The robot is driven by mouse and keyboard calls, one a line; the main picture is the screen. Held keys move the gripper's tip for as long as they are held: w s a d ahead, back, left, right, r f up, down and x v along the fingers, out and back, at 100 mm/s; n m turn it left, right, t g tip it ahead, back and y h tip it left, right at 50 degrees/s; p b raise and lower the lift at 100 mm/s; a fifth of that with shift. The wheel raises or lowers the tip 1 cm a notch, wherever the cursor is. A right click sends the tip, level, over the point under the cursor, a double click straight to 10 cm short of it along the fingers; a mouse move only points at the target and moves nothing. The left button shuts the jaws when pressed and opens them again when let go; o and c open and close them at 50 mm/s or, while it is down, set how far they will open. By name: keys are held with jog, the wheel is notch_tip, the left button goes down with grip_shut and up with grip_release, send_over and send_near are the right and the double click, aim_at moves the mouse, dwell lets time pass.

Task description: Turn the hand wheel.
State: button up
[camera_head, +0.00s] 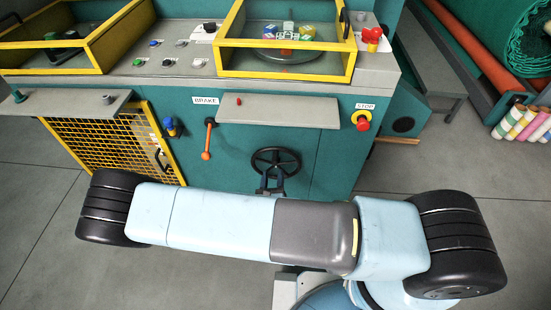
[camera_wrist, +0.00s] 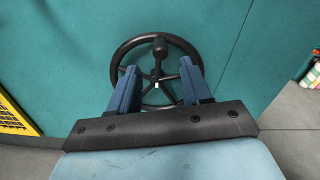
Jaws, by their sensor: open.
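The hand wheel (camera_head: 276,160) is black, with a round rim, spokes and a knob, on the teal front panel of the machine. In the wrist view the hand wheel (camera_wrist: 157,77) is straight ahead, with its knob (camera_wrist: 159,47) at the top of the rim. My gripper (camera_wrist: 158,70) has two blue fingers spread apart, with nothing between them but the view of the wheel. The fingers overlap the left and right sides of the wheel in that view; I cannot tell whether they touch it. In the head view my gripper (camera_head: 271,182) is just below the wheel, partly hidden by my arm.
An orange brake lever (camera_head: 207,141) hangs left of the wheel. A red stop button (camera_head: 363,121) is at right. A grey ledge (camera_head: 280,109) juts out above the wheel. A yellow mesh guard (camera_head: 112,144) is at left. Colored rolls (camera_head: 522,122) lie at far right.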

aim_at(274, 163)
jog(key=w, duration=0.8)
jog(key=shift+w, duration=0.4)
jog(key=shift+c, duration=0.4)
grip_shut()
